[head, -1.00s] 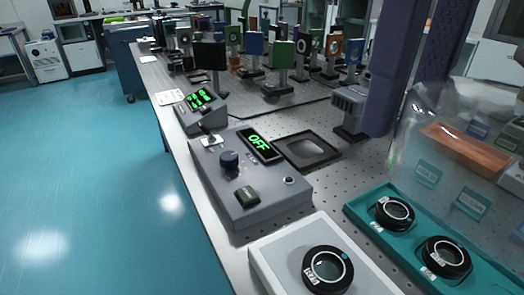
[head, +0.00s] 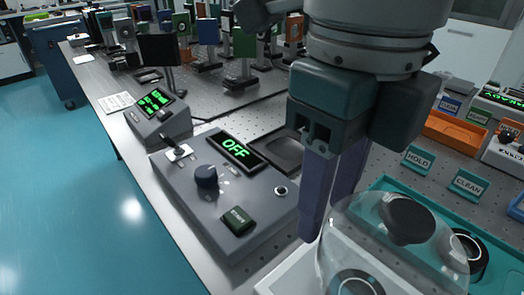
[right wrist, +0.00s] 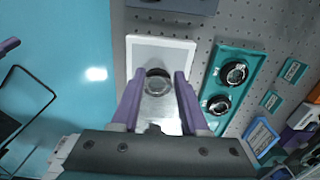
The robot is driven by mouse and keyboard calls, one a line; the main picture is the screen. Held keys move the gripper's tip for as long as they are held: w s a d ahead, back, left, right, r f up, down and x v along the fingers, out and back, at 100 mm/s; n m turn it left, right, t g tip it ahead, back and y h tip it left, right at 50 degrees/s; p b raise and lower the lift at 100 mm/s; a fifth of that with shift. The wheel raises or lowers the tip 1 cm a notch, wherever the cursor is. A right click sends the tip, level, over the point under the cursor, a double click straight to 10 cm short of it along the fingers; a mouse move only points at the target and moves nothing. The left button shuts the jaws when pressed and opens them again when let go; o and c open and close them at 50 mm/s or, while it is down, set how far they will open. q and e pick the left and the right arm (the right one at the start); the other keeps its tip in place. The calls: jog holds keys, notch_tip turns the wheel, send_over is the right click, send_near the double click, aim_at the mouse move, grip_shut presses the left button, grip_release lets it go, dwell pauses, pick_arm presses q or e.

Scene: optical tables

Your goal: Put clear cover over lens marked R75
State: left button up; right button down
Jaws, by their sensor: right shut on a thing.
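The clear cover (head: 385,240) is a transparent dome at the lower right of the head view. My right gripper (head: 333,205), with purple fingers, is shut on it and holds it over the right part of the white tray (head: 282,272). A black-ringed lens (head: 355,284) on that tray shows through the cover; its label is not readable. In the right wrist view this lens (right wrist: 158,82) lies between the fingertips (right wrist: 160,78). Whether the cover touches the tray is unclear. My left gripper is not in view.
A teal tray (head: 385,184) right of the white one holds two more black-ringed lenses; one (head: 470,250) stands at the right. HOLD (head: 418,160) and CLEAN (head: 467,184) cards stand behind. A grey control box (head: 190,205) reading OFF stands left.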

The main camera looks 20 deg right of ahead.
jog(key=shift+f, duration=2.9)
jog(key=shift+f+b, duration=0.6)
jog(key=shift+b, duration=0.3)
jog(key=shift+c, duration=2.1)
grip_release()
jog(key=shift+r, duration=0.1)
jog(key=shift+r+p, duration=0.2)
jog(key=shift+p, duration=0.15)
notch_tip(320, 180, up, 13)
jog(key=p, duration=0.1)
jog(key=shift+f, duration=0.15)
